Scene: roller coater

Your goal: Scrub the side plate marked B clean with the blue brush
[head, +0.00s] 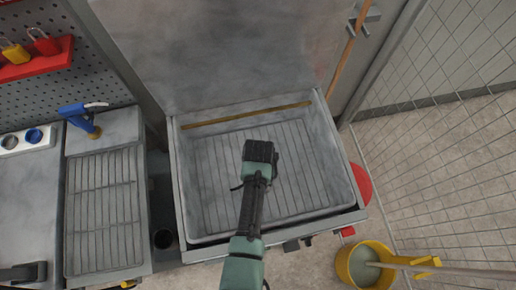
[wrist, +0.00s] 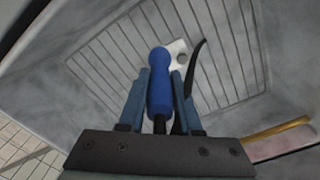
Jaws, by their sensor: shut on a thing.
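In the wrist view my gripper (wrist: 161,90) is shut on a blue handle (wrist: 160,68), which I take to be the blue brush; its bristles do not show. In the head view my gripper (head: 260,152) is over the ribbed grey tray, and its fingers and the handle are hidden under the wrist. A white piece with a dark hole (wrist: 179,47) is partly hidden behind the handle in the wrist view. It lies over the ribbed floor, and I cannot tell whether it is the side plate; no letter B is readable.
The walled grey tray (head: 330,170) has a brown bar (head: 246,115) along its back. On the left are a ribbed drainboard (head: 105,215) and a blue nozzle (head: 73,110). A yellow bucket (head: 345,262) stands on the floor at lower right. A thin black curved thing (wrist: 196,70) is beside my fingers.

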